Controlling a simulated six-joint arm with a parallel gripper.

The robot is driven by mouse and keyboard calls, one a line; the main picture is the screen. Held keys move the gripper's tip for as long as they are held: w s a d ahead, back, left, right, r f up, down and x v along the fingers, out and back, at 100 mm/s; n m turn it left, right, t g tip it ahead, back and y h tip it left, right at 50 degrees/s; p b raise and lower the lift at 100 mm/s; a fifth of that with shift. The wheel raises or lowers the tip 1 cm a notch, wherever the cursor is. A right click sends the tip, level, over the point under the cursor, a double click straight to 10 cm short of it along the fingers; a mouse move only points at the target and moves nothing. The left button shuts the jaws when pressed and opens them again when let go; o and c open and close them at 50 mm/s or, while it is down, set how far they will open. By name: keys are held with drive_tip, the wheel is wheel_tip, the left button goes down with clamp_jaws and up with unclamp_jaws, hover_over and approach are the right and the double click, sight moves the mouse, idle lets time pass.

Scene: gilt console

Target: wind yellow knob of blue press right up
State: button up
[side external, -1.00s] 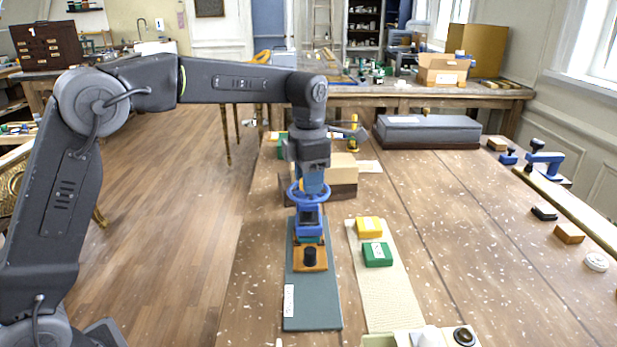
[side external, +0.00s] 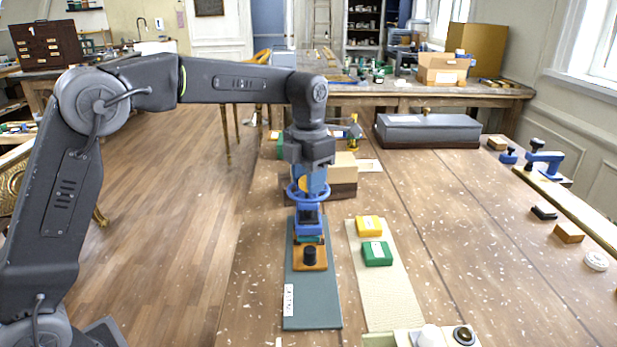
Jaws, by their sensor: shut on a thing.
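The blue press (side external: 308,221) stands upright at the far end of the dark green mat (side external: 313,302). A blue ring (side external: 294,196) sits at its top. My gripper (side external: 311,184) points straight down over the press, with its blue fingers at the ring. A bit of the yellow knob (side external: 302,184) shows beside the fingers, and the rest is hidden behind them. My gripper is shut on the yellow knob. How high the knob stands on the press cannot be told.
A wooden block with a black knob (side external: 310,257) lies in front of the press. Yellow (side external: 369,226) and green (side external: 377,254) boxes lie on the cream mat (side external: 399,300) to the right. A cardboard-coloured block (side external: 343,165) is close behind.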

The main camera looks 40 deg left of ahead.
drive_tip(key=shift+s+f, duration=0.1)
drive_tip(key=shift+f, duration=0.2)
drive_tip(key=o, duration=0.9)
drive_tip(key=shift+r, duration=0.15)
drive_tip(key=shift+r, duration=0.1)
wheel_tip(320, 180, up, 14)
drive_tip(key=shift+f, duration=0.15)
